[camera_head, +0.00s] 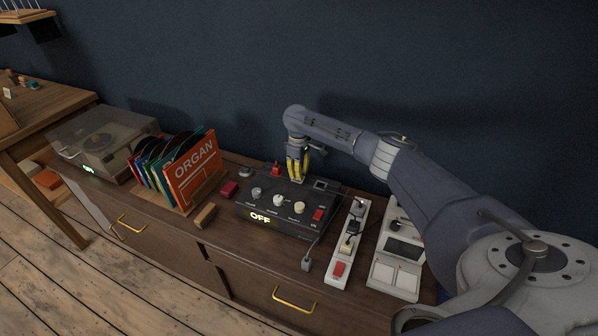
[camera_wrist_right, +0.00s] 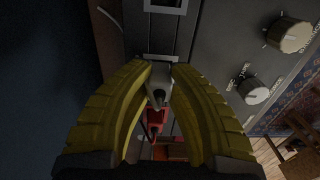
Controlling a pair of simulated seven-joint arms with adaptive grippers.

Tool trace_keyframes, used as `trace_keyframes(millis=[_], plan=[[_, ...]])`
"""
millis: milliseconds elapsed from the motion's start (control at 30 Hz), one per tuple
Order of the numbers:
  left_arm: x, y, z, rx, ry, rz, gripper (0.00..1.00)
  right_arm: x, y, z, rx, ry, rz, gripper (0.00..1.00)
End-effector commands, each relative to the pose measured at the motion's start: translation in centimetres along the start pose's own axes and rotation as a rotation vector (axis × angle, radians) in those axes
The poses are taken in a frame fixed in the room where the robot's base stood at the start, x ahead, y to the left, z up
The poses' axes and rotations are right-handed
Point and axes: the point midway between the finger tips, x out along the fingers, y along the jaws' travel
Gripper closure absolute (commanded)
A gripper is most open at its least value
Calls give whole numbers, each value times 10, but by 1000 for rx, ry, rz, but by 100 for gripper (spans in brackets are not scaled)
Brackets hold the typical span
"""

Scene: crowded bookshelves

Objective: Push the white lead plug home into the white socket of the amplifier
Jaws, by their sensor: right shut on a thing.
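The amplifier (camera_head: 262,226) is a dark box with several knobs and a lit "OFF" display. My right gripper (camera_head: 297,177) has yellow fingers pointing down over its back edge. In the right wrist view the fingers (camera_wrist_right: 159,72) are closed on the pale, whitish lead plug (camera_wrist_right: 157,80). A pale-edged outline, seemingly the white socket (camera_wrist_right: 158,57), shows right by the plug's end, mostly covered by it. I cannot tell how deep the plug sits. The plug is hidden by the fingers in the head view. My left gripper is not in view.
A red plug (camera_head: 276,169) stands just left of the gripper; it also shows in the wrist view (camera_wrist_right: 153,119). A square pale-framed socket (camera_head: 320,184) lies to the right. Records (camera_head: 190,172), a power strip (camera_head: 348,243) and a grey device (camera_head: 398,262) crowd the cabinet.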

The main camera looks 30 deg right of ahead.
Motion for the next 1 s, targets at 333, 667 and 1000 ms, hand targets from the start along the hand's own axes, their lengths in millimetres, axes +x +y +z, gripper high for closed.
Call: trace_keyframes(millis=[333,667,1000], plan=[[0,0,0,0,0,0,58,7,0,0,-1,0,1,100],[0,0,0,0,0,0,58,14,0,-1,0,1,-1,100],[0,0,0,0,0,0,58,18,0,0,-1,0,0,65]])
